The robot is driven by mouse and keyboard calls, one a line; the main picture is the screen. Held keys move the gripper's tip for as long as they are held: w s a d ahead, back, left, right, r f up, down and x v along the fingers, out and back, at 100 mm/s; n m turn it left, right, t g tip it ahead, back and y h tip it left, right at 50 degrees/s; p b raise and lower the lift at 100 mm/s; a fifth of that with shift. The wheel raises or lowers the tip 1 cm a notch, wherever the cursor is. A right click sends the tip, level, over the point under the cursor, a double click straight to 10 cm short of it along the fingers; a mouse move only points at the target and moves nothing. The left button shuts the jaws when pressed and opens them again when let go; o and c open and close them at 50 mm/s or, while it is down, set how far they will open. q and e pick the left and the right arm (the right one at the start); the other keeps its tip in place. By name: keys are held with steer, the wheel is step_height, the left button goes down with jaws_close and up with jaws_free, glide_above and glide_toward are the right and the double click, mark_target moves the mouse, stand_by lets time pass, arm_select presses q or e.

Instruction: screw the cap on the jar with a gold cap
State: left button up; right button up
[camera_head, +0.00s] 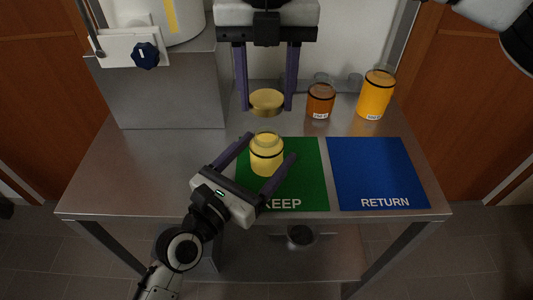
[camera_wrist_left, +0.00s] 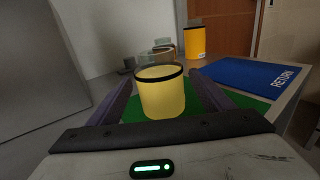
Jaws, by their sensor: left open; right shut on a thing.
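A pale yellow jar (camera_head: 266,160) with a dark band near its top stands upright on the green KEEP mat (camera_head: 308,190). It also shows in the left wrist view (camera_wrist_left: 161,97). My left gripper (camera_head: 268,148) is open, with one finger on each side of the jar and gaps visible beside it. The gold cap (camera_head: 266,101) is between the fingers of my right gripper (camera_head: 266,108), which comes down from the back. The cap is level, behind and apart from the jar in the head view.
An amber jar (camera_head: 320,103) and a taller orange jar (camera_head: 376,95) stand at the back right. A blue RETURN mat (camera_head: 377,172) lies right of the green one. A grey metal block (camera_head: 170,85) stands at the back left. The table's left front is clear.

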arm_select(q)
steer(key=shift+w+d, duration=0.3)
steer(key=shift+w, duration=0.05)
steer(key=c, duration=1.6)
arm_select(e)
glide_above(266, 139)
steer(key=shift+w+f, duration=0.1)
steer(key=shift+f, duration=2.4)
steer(key=shift+f, duration=0.85)
steer(key=shift+f, duration=0.6)
